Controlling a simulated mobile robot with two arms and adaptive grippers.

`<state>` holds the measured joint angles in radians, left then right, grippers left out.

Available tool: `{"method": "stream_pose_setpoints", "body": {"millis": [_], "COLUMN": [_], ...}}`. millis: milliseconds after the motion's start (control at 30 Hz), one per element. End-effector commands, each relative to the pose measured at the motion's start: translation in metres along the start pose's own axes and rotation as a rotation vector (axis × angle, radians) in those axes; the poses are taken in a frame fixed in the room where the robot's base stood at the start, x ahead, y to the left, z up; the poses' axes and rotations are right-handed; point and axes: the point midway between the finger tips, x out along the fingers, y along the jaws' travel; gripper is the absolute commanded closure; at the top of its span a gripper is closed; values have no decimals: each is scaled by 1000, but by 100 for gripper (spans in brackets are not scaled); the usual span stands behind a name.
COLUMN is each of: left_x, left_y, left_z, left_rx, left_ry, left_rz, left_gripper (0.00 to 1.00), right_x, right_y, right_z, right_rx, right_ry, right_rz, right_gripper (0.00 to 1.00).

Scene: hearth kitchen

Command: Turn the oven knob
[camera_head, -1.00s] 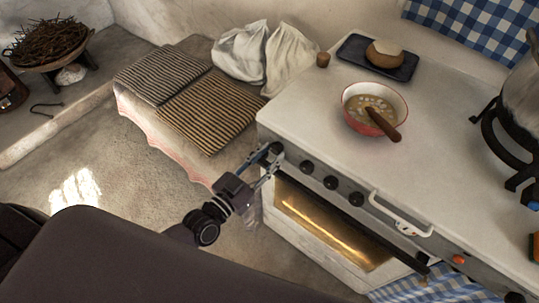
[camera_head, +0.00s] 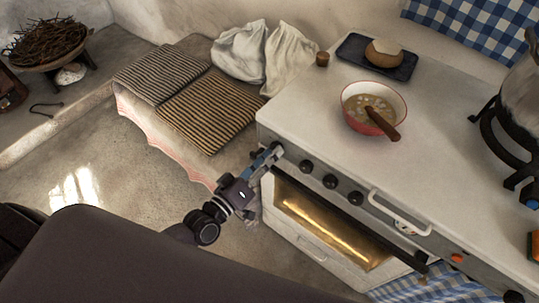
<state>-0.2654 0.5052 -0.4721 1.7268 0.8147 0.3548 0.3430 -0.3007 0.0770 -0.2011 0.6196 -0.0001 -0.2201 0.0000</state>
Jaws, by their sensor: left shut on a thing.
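The white oven (camera_head: 300,238) stands at the centre right, with a row of black knobs along the top of its front. Several knobs show clear, one of them the middle knob (camera_head: 330,181). My left gripper (camera_head: 271,156) is at the leftmost end of this row. It is shut on the leftmost knob, which its fingers mostly hide. The oven window glows yellow below the knobs. My right gripper does not show.
A red-rimmed bowl (camera_head: 374,107) with a wooden spoon stands on the white top. A dark tray (camera_head: 352,54) holds a round brown thing. Folded striped cloths (camera_head: 208,110) lie left of the oven. A white handle (camera_head: 400,212) sticks out from the front.

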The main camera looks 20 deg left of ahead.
Motion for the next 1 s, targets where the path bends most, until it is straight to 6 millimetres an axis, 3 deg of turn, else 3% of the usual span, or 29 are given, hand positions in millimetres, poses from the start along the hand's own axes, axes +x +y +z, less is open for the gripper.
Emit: {"method": "stream_pose_setpoints", "body": {"millis": [400, 1000], "left_x": [0, 0], "left_y": [0, 0], "left_z": [1, 1], "left_rx": [-257, -322], "left_ry": [-1, -2], "left_rz": [-1, -1], "left_gripper": [96, 96], "right_x": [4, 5], "right_y": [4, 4], "right_z": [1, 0], "right_rx": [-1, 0], "right_ry": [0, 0], "right_rz": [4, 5], "right_gripper": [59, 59]}}
